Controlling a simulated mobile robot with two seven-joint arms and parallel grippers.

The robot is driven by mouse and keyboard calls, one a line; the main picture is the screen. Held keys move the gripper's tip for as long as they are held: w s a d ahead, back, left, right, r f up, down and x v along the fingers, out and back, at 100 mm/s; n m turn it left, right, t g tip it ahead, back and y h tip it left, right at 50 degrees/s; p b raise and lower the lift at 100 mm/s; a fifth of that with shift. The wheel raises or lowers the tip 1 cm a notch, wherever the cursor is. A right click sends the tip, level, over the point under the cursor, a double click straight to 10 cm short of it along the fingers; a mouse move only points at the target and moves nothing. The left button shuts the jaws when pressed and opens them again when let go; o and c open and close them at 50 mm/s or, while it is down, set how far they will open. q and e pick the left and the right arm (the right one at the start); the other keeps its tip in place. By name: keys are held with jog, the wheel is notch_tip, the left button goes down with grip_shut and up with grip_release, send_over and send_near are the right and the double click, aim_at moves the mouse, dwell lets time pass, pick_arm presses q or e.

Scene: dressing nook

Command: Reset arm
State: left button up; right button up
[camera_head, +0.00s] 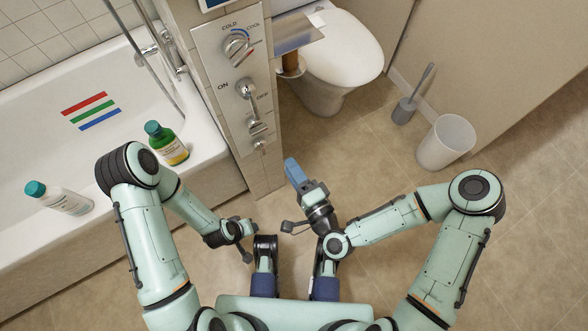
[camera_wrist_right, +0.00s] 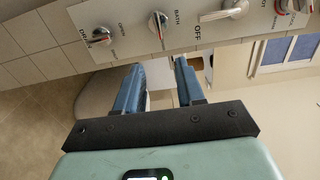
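My right gripper (camera_head: 294,172) has blue fingers and points up the picture, to the right of the lower part of the control panel pillar. In the right wrist view my right gripper (camera_wrist_right: 158,84) shows its two fingers well apart with nothing held between them. My left arm folds inward, and its dark wrist end (camera_head: 240,229) is low in the middle of the head view. The left fingers cannot be made out there.
The control panel (camera_head: 228,66) with knobs and a lever stands close; it also fills the top of the wrist view (camera_wrist_right: 185,22). A toilet (camera_head: 345,55), brush (camera_head: 405,108) and bin (camera_head: 446,142) are right.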

pick_arm(q)
jog(key=shift+d+r, duration=0.1)
jog(key=shift+r, duration=0.05)
pick_arm(e)
jog(key=shift+s+d, duration=0.1)
jog(key=shift+s, duration=0.05)
pick_arm(q)
jog(key=shift+s, duration=0.1)
pick_arm(e)
jog(key=shift+f, duration=0.15)
